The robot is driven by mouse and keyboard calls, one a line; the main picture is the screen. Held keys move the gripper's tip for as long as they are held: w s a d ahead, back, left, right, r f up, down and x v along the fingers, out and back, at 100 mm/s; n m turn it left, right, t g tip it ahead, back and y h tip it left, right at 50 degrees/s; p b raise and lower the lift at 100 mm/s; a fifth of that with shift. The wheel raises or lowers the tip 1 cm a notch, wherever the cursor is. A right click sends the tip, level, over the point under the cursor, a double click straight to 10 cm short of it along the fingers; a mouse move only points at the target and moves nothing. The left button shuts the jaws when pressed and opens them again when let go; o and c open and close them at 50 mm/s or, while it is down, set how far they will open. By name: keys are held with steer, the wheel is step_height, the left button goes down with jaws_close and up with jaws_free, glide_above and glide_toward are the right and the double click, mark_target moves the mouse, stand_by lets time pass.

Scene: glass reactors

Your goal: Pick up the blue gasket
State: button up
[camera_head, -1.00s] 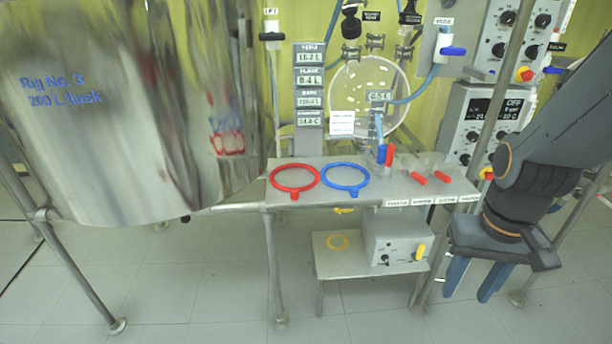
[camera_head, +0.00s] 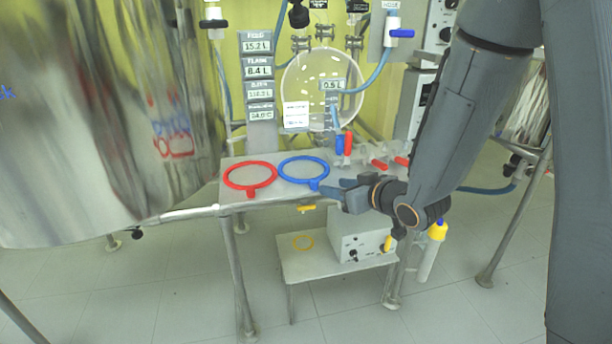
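The blue gasket (camera_head: 283,178) is a ring with a small tab at its front. It lies flat on the metal shelf (camera_head: 213,191), right of the red gasket (camera_head: 229,186). My gripper (camera_head: 326,190) reaches in from the right, and its fingers point left at the blue gasket's tab. The fingers look spread apart, with the tab at or near their tips. I cannot tell whether they touch it. My arm hides the right end of the shelf.
Red-handled and blue-handled valves (camera_head: 347,144) stand behind my gripper on the shelf. A big steel vessel (camera_head: 90,130) fills the left. A lower shelf holds a yellow ring (camera_head: 303,236) and a control box (camera_head: 350,238). Free floor lies in front.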

mark_target(317, 184)
steer(key=x, duration=0.7)
steer(key=shift+a+f, duration=0.1)
steer(key=shift+a, duration=0.45)
jaws_close()
